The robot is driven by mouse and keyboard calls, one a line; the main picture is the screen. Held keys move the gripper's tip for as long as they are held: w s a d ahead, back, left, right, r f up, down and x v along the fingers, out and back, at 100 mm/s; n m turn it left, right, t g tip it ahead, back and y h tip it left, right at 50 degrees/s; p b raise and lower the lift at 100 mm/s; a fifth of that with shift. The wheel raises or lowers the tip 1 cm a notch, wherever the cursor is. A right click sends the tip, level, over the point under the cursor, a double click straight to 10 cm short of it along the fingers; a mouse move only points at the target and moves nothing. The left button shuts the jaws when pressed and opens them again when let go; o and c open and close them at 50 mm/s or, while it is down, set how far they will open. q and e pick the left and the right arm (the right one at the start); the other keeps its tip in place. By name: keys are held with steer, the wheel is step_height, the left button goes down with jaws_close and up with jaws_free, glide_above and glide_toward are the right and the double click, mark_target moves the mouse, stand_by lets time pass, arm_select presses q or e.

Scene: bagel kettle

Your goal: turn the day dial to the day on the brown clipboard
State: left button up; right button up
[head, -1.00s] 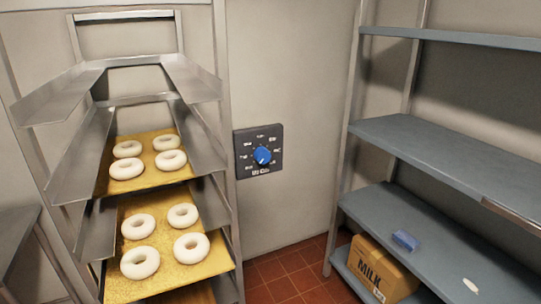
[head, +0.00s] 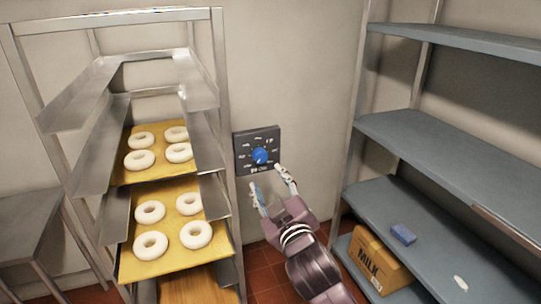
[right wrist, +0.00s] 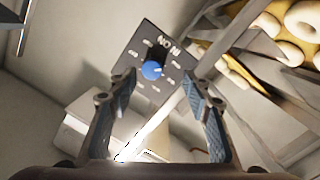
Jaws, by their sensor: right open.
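The day dial is a blue round knob (head: 260,155) on a dark square panel (head: 244,140) fixed to the wall. Pale day labels ring the knob, too small to read. My right gripper (head: 271,179) is open and empty, just below and in front of the panel, its fingers pointing up at it. In the right wrist view the knob (right wrist: 152,70) shows ahead between and beyond the two open fingers (right wrist: 168,92), apart from them. The brown clipboard is not in view. My left gripper is not in view.
A metal rack (head: 222,100) with trays of white bagels (head: 196,234) stands close left of the panel.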

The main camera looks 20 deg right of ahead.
mark_target(260, 158)
steer(key=shift+w+d+r+p, duration=0.1)
steer(key=shift+w+r+p, duration=0.25)
steer(key=shift+w, duration=0.85)
steer(key=shift+w+d+r+p, duration=0.1)
steer(key=shift+w+r+p, duration=0.2)
steer(key=shift+w, duration=0.95)
steer(key=shift+w+d+r+p, duration=0.1)
steer(key=shift+w+r+p, duration=0.25)
steer(key=shift+w, duration=0.85)
steer(key=c, duration=1.2)
steer(key=shift+o, duration=0.2)
